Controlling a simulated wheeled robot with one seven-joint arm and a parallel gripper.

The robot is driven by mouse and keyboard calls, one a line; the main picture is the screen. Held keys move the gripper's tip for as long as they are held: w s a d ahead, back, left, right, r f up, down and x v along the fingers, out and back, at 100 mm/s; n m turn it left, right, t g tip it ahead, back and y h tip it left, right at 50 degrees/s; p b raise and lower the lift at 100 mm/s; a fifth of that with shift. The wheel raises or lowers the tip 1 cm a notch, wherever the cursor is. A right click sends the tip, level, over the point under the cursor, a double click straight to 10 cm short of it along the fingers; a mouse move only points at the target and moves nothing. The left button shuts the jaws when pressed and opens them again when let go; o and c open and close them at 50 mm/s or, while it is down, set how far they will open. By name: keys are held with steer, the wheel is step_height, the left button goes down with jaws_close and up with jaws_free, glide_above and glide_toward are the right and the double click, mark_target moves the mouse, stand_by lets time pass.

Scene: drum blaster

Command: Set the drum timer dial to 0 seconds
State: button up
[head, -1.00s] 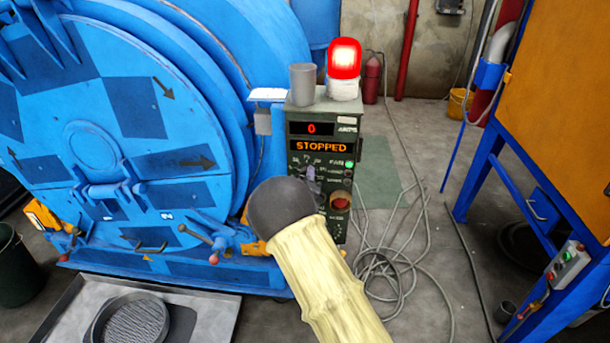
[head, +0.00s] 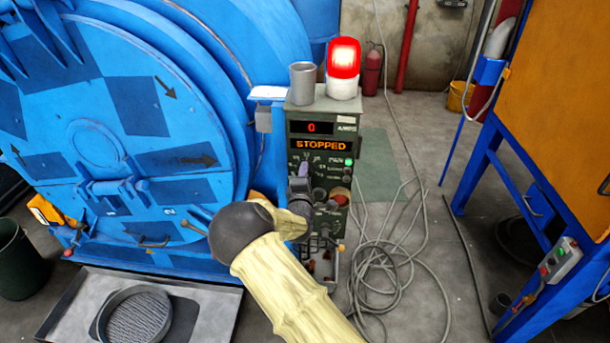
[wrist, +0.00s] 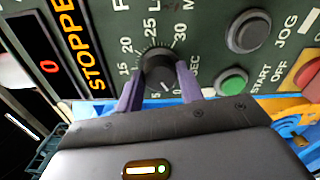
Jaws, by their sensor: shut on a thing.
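The drum timer dial (wrist: 159,68) is a round black knob on the dark green control panel, with a printed scale around it. The numbers 15, 20, 25 and 30 and the word SEC show, with 0 partly visible near the right finger. My gripper (wrist: 158,82) has its two purple fingers on either side of the knob and is shut on it. I cannot tell where the knob's pointer stands. In the head view, my gripper (head: 303,172) reaches the panel (head: 345,210) and hides the dial.
The display reads STOPPED (head: 320,145) with a red 0 above it. A lit red beacon (head: 344,60) and a grey cup (head: 303,83) stand on the panel box. Green START (wrist: 232,82) and dark JOG (wrist: 247,32) buttons sit close to the dial. Cables lie on the floor at right.

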steer(key=shift+d+f, duration=0.1)
steer(key=shift+f, duration=0.1)
stand_by(0.3)
steer(key=o, duration=0.8)
steer(key=shift+o, duration=0.9)
steer(key=shift+r, duration=0.1)
steer(key=shift+s, duration=0.1)
steer(key=s, duration=1.7)
steer(key=shift+s+a, duration=0.15)
steer(key=shift+a, duration=0.2)
